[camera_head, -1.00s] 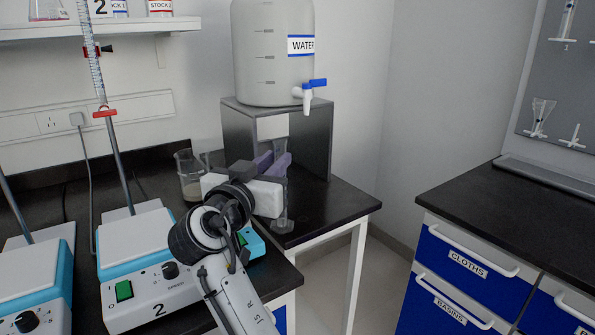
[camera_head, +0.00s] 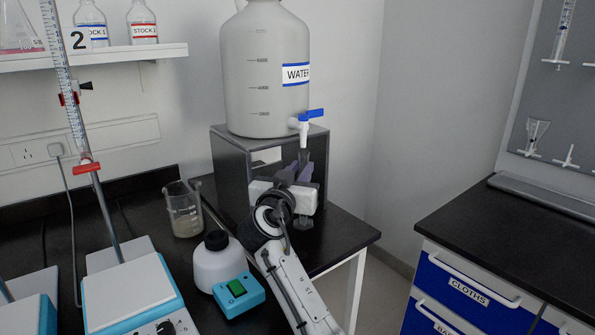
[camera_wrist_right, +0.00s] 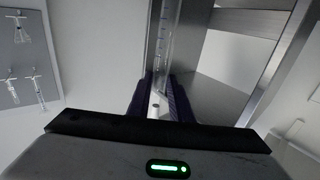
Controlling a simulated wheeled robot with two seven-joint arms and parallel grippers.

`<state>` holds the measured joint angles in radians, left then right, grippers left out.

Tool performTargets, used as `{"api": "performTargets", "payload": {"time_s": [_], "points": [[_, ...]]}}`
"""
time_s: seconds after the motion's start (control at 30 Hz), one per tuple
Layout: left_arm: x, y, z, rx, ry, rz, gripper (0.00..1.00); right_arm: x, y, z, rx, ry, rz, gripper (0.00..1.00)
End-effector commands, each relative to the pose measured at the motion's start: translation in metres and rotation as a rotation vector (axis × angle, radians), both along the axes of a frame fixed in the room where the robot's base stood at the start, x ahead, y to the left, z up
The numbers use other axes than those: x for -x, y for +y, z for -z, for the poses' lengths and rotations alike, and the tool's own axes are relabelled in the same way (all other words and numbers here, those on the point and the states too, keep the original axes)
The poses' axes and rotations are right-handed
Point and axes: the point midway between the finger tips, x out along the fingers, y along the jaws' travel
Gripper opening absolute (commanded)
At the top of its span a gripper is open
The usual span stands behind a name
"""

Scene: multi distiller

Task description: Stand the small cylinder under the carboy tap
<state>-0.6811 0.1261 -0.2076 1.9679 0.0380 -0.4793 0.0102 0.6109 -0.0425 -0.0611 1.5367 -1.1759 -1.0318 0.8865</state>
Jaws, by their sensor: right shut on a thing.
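The white carboy (camera_head: 262,75) labelled WATER stands on a grey metal stand (camera_head: 232,170). Its tap (camera_head: 304,124) has a blue handle and a white spout pointing down. My right gripper (camera_head: 303,170) is below the tap, in front of the stand, shut on the small clear cylinder. I cannot tell whether the foot touches the bench. The right wrist view shows the graduated cylinder (camera_wrist_right: 164,45) between the purple finger pads. My left gripper is out of view.
A glass beaker (camera_head: 184,212) stands left of the stand. A white bottle with a black cap (camera_head: 216,265) and a teal box with a green button (camera_head: 238,291) stand near my right arm. The bench edge is close on the right.

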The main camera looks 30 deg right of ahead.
Motion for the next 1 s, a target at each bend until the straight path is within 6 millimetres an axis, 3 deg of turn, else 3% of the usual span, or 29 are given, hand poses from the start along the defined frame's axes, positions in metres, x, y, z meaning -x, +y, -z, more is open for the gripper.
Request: {"api": "performTargets", "payload": {"time_s": [0.03, 0.4, 0.43, 0.53, 0.9, 1.0], "points": [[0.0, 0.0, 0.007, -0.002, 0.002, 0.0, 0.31, 0.0, 0.002, 0.013, 0.0, 0.006, -0.003, 0.0], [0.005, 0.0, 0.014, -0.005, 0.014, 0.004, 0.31, 0.0, 0.003, 0.018, -0.001, 0.005, -0.002, 0.0], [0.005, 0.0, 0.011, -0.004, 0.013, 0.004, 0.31, 0.0, 0.003, 0.016, -0.002, 0.006, -0.002, 0.24], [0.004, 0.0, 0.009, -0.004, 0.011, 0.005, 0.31, 0.0, 0.003, 0.015, -0.002, 0.006, -0.002, 0.38], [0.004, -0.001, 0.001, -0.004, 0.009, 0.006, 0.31, 0.0, 0.003, 0.01, 0.0, 0.006, -0.002, 0.38], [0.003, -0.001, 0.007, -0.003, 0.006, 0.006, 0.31, 0.009, 0.015, 0.015, -0.002, 0.005, -0.005, 0.38]]}}
